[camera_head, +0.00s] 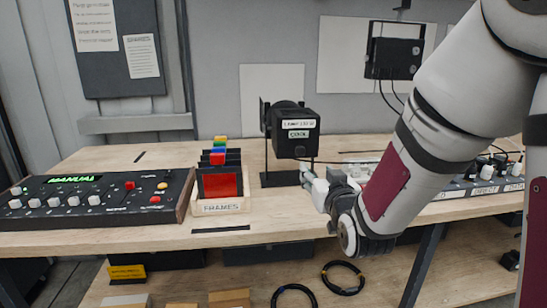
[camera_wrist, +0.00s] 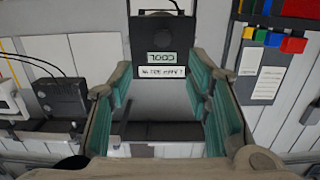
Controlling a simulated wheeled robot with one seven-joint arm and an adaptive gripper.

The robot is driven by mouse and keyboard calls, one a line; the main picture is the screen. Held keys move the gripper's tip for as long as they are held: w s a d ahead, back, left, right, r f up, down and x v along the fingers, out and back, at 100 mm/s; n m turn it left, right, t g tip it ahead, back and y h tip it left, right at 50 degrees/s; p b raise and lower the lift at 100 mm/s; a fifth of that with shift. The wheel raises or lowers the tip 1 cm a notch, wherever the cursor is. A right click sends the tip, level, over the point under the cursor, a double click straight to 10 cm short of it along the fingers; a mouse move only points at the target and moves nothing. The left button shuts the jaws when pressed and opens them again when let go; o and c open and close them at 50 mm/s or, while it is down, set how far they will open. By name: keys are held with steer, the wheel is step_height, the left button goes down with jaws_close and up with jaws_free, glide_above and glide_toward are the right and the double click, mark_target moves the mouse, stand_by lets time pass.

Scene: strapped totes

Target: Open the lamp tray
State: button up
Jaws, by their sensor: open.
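A black lamp housing (camera_head: 297,132) stands on a stand at the back middle of the bench. Its front carries two white labels, a longer one above one reading "COOL". The labelled front (camera_wrist: 162,42) also shows at the top of the wrist view, where it appears upside down. My gripper (camera_head: 310,174) is just below and slightly right of the housing in the head view. In the wrist view my gripper (camera_wrist: 168,95) is open, its teal pads apart with nothing held between them.
A wooden frames box (camera_head: 220,207) with coloured slides and a control desk (camera_head: 95,197) showing "MANUAL" stand to the left. A second black lamp (camera_head: 395,58) hangs at the upper right. Small labelled items (camera_head: 485,188) line the right side. Bare bench (camera_head: 150,158) shows at the left rear.

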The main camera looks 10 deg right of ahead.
mark_target(301, 151)
steer(key=shift+t, duration=0.5)
steer(key=w, duration=1.5)
steer(key=shift+a+f, duration=0.25)
jaws_close()
